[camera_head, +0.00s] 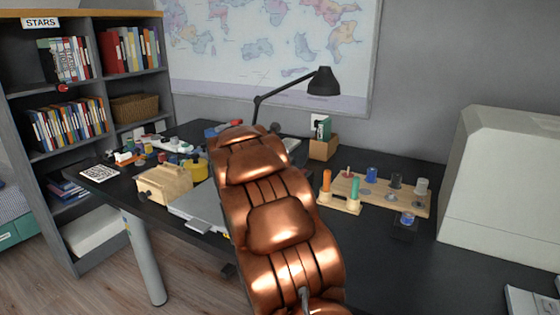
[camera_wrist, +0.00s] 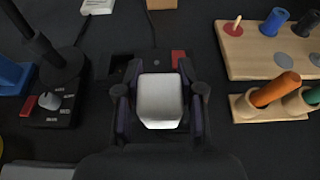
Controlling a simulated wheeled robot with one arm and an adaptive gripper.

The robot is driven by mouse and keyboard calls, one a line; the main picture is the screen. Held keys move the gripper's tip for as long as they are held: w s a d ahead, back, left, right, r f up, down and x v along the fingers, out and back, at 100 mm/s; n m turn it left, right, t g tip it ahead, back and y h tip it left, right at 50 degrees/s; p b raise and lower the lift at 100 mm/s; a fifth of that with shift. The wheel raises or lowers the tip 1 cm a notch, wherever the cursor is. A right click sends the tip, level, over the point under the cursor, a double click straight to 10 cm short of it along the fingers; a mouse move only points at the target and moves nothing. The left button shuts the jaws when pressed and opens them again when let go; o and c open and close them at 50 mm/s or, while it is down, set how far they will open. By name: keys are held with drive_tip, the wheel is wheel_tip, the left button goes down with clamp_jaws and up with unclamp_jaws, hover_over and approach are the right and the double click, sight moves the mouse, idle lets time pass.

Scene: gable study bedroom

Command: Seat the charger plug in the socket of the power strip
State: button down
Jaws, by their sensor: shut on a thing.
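My gripper (camera_wrist: 160,104) is shut on the white charger plug (camera_wrist: 160,98), a pale block between its two dark fingers in the wrist view. A dark power strip (camera_wrist: 148,60) with a red switch (camera_wrist: 178,58) lies just beyond the plug and partly under it. The plug and fingers hide part of the strip, so I cannot tell whether the plug touches it or sits above it. In the head view my copper arm hides the gripper, the plug and the strip.
Right of the gripper is a wooden peg board (camera_wrist: 262,60), with a smaller wooden rack (camera_wrist: 240,108) holding coloured handles. At left are a black box with a grey knob (camera_wrist: 68,104) and the lamp base (camera_wrist: 66,64). A large pale cabinet (camera_head: 500,190) stands at far right.

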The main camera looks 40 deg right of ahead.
drive_tip(key=w+d, duration=0.2)
drive_tip(key=w, duration=0.1)
drive_tip(key=w+d, duration=0.3)
drive_tip(key=w+d+f, duration=0.1)
drive_tip(key=w+d, duration=0.1)
drive_tip(key=w, duration=0.1)
drive_tip(key=shift+w+d+p, duration=0.15)
drive_tip(key=shift+w+p, duration=0.1)
drive_tip(key=shift+p, duration=0.1)
drive_tip(key=shift+f+b, duration=0.8)
drive_tip(key=shift+f, duration=1)
drive_tip(key=shift+f, duration=0.15)
drive_tip(key=c, duration=0.7)
unclamp_jaws()
drive_tip(key=shift+r, duration=0.25)
drive_tip(key=p+v, duration=0.1)
drive_tip(key=v, duration=1.1)
drive_tip(key=shift+f, duration=0.15)
